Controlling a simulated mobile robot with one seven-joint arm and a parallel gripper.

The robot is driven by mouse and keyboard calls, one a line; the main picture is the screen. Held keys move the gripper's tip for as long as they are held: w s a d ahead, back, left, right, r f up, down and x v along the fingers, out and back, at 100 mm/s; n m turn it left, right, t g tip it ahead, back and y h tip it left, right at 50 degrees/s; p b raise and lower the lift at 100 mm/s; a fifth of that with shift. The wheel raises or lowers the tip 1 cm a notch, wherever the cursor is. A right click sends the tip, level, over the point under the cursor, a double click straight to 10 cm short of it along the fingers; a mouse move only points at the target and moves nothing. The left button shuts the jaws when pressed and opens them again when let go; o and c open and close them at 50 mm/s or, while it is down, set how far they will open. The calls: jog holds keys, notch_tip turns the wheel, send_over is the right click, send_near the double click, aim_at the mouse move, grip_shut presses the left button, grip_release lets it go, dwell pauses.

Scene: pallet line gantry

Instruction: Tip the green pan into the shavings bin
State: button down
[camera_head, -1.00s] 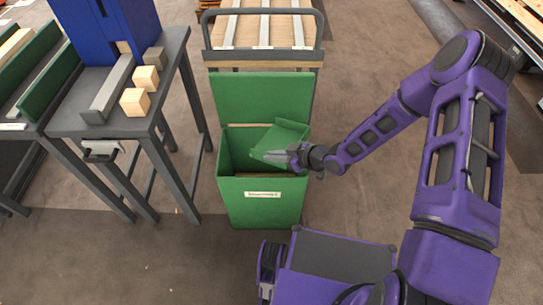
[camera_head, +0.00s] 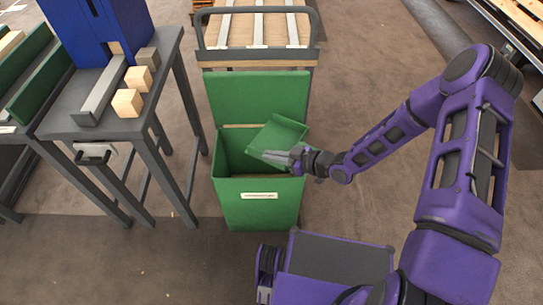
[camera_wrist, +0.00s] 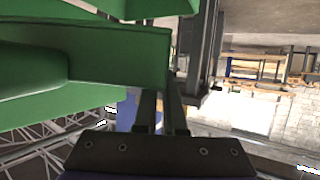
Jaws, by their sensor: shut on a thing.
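The green pan (camera_head: 278,137) is tilted over the open mouth of the green shavings bin (camera_head: 258,203). The bin has a pale label on its front, and its lid (camera_head: 258,98) stands up at the back. My gripper (camera_head: 276,155) is shut on the pan's near edge, above the bin's right side. In the wrist view the pan (camera_wrist: 120,55) fills the upper left, and my gripper's fingers (camera_wrist: 160,112) reach its edge. The pan's inside is only partly seen, and I cannot tell whether it holds anything.
A dark table (camera_head: 130,125) at left carries a blue machine (camera_head: 98,28), a grey bar and several wooden blocks (camera_head: 128,102). A cart (camera_head: 258,62) with a grey rail stands right behind the bin.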

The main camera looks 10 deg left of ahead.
jog(key=shift+r+p, duration=1.3)
jog(key=shift+r, duration=1)
